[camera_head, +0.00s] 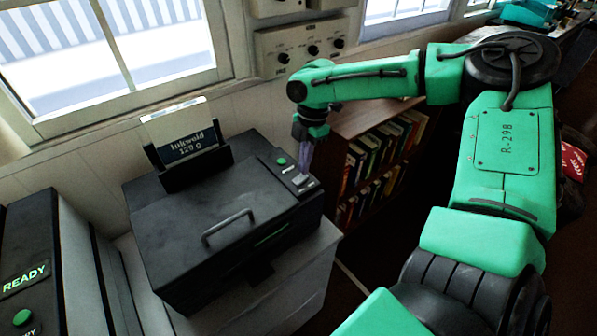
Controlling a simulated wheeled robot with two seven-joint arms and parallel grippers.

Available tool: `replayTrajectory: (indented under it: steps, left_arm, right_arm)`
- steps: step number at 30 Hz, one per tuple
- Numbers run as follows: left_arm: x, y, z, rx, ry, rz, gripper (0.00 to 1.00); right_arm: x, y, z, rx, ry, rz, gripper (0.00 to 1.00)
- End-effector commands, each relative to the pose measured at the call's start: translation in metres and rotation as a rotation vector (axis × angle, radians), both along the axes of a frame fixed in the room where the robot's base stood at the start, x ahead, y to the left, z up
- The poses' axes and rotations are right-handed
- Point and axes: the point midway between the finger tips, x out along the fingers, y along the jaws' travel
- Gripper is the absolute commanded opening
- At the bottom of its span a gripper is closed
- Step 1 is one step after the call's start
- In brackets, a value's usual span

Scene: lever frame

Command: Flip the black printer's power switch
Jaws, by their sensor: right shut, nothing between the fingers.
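The black printer (200,235) stands on a light cabinet, with a handle on its lid. A paper pack labelled "Inkwold 120 g" (182,130) stands in its rear feeder. On its right top edge is a control strip with a green button (281,161) and a small pale switch (299,179). My right gripper (308,182) points down at this strip, its shut fingertips close beside the switch. I cannot tell whether they touch it. The fingers hide part of the strip's right edge. My left gripper is out of view.
A bookshelf (375,122) with several books stands right of the printer. A dark machine marked "READY" (25,270) stands at the far left. A wall panel with knobs (305,45) hangs behind, beside the window (110,60). My right arm fills the right side.

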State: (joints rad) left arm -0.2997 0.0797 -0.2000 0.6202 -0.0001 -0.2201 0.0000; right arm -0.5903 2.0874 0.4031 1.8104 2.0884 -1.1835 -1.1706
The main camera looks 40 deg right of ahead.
Motion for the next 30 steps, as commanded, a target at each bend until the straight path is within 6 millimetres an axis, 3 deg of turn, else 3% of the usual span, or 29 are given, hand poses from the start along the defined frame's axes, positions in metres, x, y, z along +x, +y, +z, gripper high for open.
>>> replayTrajectory:
  steps: [30]
  left_arm:
    - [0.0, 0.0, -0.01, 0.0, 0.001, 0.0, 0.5]
  right_arm:
    - [0.0, 0.0, -0.016, 0.0, 0.001, 0.0, 0.0]
